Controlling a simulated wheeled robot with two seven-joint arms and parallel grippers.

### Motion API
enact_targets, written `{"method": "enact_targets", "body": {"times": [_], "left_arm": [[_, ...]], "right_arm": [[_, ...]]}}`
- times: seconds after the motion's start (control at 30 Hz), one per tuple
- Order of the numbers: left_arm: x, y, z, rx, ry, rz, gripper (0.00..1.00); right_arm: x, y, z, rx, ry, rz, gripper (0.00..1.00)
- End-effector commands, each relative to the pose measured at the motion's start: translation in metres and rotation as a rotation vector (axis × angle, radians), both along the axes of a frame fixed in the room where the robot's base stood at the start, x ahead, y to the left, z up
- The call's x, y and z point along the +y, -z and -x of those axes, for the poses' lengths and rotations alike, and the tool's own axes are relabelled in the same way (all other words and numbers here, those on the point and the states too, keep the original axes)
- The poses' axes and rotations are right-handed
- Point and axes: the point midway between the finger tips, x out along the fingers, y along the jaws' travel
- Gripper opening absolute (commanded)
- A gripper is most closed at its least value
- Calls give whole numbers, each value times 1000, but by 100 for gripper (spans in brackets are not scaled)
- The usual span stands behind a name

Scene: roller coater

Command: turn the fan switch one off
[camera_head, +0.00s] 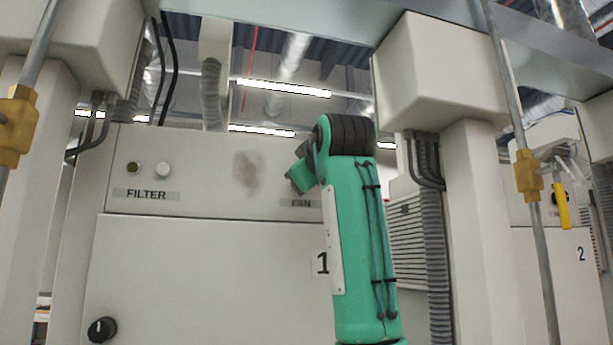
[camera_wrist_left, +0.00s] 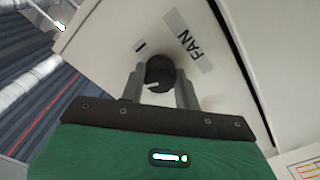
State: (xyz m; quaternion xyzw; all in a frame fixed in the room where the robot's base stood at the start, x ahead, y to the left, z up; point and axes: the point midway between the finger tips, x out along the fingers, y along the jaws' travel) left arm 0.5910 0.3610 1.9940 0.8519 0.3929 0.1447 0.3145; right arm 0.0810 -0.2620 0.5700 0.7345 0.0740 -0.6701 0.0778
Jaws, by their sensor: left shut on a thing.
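The fan switch is a round black knob (camera_wrist_left: 159,70) on the cream panel, in the left wrist view. It sits by a label reading FAN (camera_wrist_left: 194,45) and a mark "I" (camera_wrist_left: 139,46). A small white pointer mark shows on the knob's lower edge. My left gripper (camera_wrist_left: 160,77) is shut on the knob, one finger on each side. In the head view, my green left arm covers the knob and gripper; the FAN label (camera_head: 301,203) shows partly beside it. My right gripper is out of view.
On the cabinet marked 1 (camera_head: 200,270) are a FILTER label (camera_head: 146,195) with two small round fittings above it and a black door knob (camera_head: 101,330). Pipes with brass fittings (camera_head: 528,175) stand at both sides. A second cabinet (camera_head: 560,270) is at right.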

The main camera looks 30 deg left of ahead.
Motion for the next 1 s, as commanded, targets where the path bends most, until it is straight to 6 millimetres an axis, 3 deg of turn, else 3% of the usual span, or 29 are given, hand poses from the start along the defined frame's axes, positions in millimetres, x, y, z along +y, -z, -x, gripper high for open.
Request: {"method": "enact_targets", "body": {"times": [0.5,1.0], "left_arm": [[0,0,0,-269,0,230,9],[0,1,0,-326,-1,281,9]], "right_arm": [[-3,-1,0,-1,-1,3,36],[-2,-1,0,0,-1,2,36]]}}
